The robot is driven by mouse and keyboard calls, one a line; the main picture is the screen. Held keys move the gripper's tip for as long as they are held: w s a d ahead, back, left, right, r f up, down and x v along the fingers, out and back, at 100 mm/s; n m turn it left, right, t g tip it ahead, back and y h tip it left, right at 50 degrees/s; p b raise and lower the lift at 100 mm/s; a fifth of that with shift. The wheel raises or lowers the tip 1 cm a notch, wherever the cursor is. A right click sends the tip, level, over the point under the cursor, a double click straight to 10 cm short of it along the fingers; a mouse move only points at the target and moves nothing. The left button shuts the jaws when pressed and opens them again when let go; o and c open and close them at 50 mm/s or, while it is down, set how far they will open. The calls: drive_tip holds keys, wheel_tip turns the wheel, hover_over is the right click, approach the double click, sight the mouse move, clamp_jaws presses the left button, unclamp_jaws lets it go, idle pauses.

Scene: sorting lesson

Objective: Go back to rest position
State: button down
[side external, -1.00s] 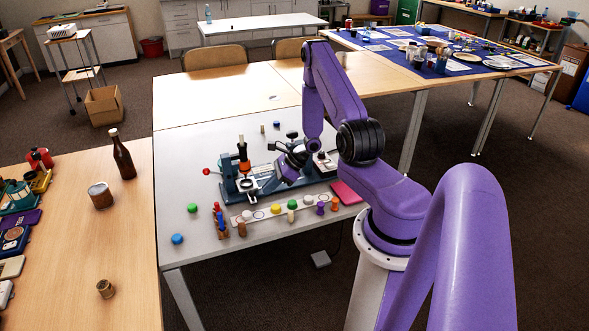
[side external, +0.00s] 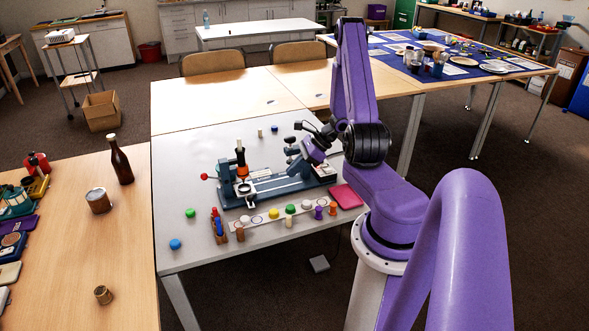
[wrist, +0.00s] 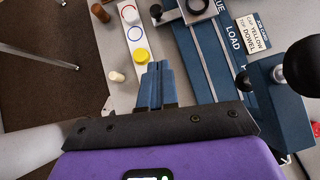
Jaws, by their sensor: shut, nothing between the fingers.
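My gripper (wrist: 157,82) shows in the wrist view with its two blue fingers together and nothing between them. In the side view my gripper (side external: 306,145) is raised above the right part of the blue fixture (side external: 270,188), apart from it. The fixture carries an orange and black upright tool and a red-knobbed lever. In the wrist view the fixture's rail (wrist: 208,55) lies to the right of the fingers, with a black ball knob (wrist: 301,64) at the right edge.
A white strip (side external: 262,219) with coloured caps and pegs lies in front of the fixture. A pink pad (side external: 346,196) is at its right. A brown bottle (side external: 121,162) stands on the left table.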

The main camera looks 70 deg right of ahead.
drive_tip(key=w+a+r+n+g+y, duration=0.1)
drive_tip(key=a+r+n+g, duration=0.35)
drive_tip(key=a+n, duration=0.55)
drive_tip(key=w+a+r+n+g+y, duration=0.1)
drive_tip(key=a+r+n+g, duration=0.2)
drive_tip(key=a+r+n, duration=0.6)
drive_tip(key=s+a+r+n+h, duration=0.3)
drive_tip(key=s+a+n, duration=0.3)
drive_tip(key=s+n, duration=0.3)
drive_tip(key=s+a+r+n+h, duration=0.3)
drive_tip(key=s+a+n, duration=0.4)
drive_tip(key=n, duration=0.6)
drive_tip(key=shift+s+a+r+t+h, duration=0.15)
drive_tip(key=shift+s+t+h, duration=0.2)
drive_tip(key=shift+s, duration=0.9)
